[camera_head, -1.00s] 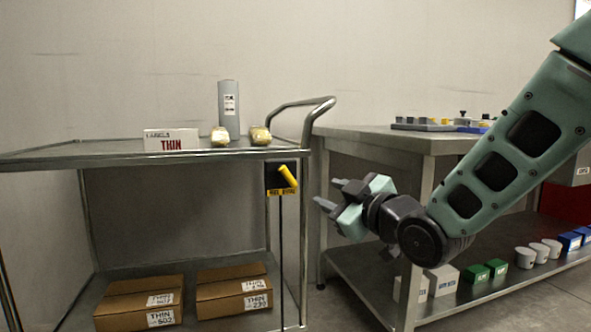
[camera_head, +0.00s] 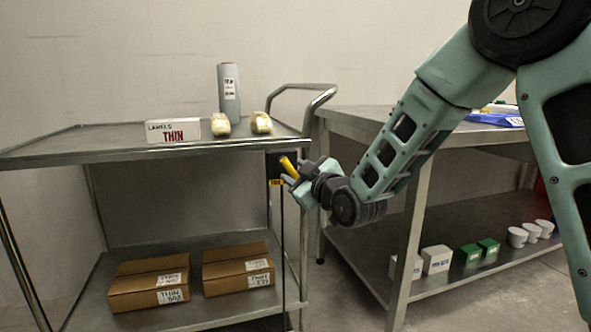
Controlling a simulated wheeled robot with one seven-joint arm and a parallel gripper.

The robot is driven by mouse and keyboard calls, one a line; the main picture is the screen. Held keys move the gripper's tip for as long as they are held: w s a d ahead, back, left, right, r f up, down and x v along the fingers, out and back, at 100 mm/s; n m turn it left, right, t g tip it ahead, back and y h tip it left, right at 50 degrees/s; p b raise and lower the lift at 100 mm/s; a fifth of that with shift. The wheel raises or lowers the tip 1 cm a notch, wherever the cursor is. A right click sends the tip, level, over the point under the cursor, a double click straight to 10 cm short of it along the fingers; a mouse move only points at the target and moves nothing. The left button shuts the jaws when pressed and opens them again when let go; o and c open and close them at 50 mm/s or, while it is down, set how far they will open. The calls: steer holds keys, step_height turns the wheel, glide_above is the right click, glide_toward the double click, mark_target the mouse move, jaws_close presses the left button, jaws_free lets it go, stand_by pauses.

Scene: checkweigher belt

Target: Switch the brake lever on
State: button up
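The brake lever (camera_head: 288,166) is a short yellow handle on a black plate at the front right post of the metal cart (camera_head: 60,157). It tilts, with its upper end toward the left. A yellow label sits below it on the plate. My gripper (camera_head: 290,181) is right at the lever, coming from the right, with its grey fingers near the handle's lower part. The fingers look apart. I cannot tell whether they touch the lever, and its lower end is partly hidden by them.
On the cart top stand a white labels box (camera_head: 172,131), a grey cylinder (camera_head: 229,92) and two wrapped rolls (camera_head: 261,123). Cardboard boxes (camera_head: 150,287) lie on its lower shelf. A metal table (camera_head: 410,135) stands at right.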

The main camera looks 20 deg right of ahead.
steer(key=shift+w+a, duration=0.1)
steer(key=shift+w, duration=0.25)
jaws_close()
